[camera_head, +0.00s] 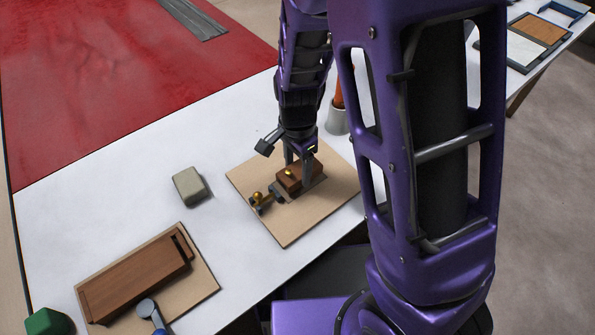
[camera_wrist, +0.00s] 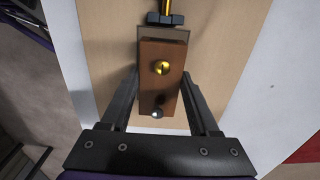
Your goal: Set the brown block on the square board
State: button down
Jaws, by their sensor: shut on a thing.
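The brown block (camera_head: 288,181) is a small wooden piece with a brass knob on top, over the pale square board (camera_head: 285,228). In the wrist view the block (camera_wrist: 160,90) also shows a small silver spot near its lower end. My gripper (camera_head: 304,176) is shut on the block, with one finger on each long side; it also shows in the wrist view (camera_wrist: 162,105). A grey plate edge shows at the block's far end. I cannot tell whether the block touches the board.
A brass fitting with dark nuts (camera_head: 261,200) stands on the board beside the block. A grey-beige block (camera_head: 189,186) lies to the left. A long brown wooden box (camera_head: 135,275) sits on another board. A grey cup (camera_head: 338,118) stands behind. White table is clear between them.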

aim_at(297, 170)
jog(key=shift+f, duration=0.7)
jog(key=shift+f, duration=0.15)
jog(key=shift+c, duration=0.6)
grip_release()
notch_tip(297, 170, up, 12)
jog(key=p, duration=0.3)
jog(key=shift+r, duration=0.2)
